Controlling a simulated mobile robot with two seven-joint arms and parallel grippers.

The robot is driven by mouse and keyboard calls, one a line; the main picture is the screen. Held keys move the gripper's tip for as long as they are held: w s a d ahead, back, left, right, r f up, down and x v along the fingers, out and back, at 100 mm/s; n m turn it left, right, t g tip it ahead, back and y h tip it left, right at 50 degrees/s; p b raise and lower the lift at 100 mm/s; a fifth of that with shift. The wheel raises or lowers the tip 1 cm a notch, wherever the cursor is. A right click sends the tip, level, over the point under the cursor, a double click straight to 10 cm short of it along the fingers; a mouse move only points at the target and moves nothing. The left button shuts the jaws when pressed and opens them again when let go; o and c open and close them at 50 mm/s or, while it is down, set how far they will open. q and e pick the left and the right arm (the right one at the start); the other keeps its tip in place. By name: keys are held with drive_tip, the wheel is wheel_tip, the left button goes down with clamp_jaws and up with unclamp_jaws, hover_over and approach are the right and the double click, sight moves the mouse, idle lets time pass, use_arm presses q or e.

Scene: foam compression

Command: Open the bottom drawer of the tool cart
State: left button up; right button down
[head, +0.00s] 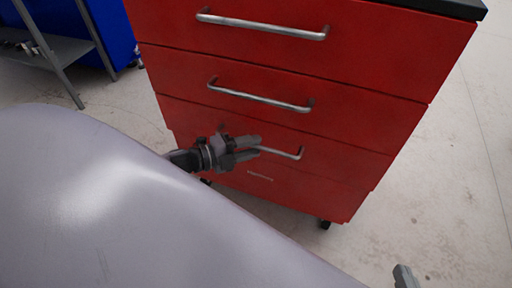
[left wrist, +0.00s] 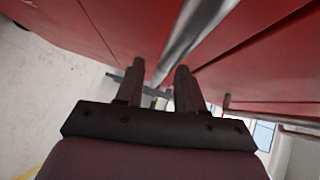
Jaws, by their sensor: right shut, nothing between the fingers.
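The red tool cart (head: 345,120) stands ahead in the head view, with three silver bar handles visible on its front. The lowest handle (head: 285,153) is on the lowest drawer front that has a handle (head: 335,158). My left gripper (head: 250,147) is at the left part of this handle and hides that end. In the left wrist view its two fingers (left wrist: 161,72) are apart, and a silver bar (left wrist: 192,38) runs across just ahead of and between the tips. I cannot tell whether they touch it. My right gripper (head: 404,277) only just shows at the bottom right, shut and empty, away from the cart.
The middle handle (head: 260,98) and top handle (head: 262,26) sit above. The cart stands on casters (head: 325,225) on a pale concrete floor (head: 440,190), clear to the right. A grey shelf unit (head: 60,60) and a blue cabinet (head: 110,30) stand at the back left.

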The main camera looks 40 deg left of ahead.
use_arm(q)
drive_tip(key=shift+x, duration=0.85)
clamp_jaws()
drive_tip(key=shift+s, duration=0.1)
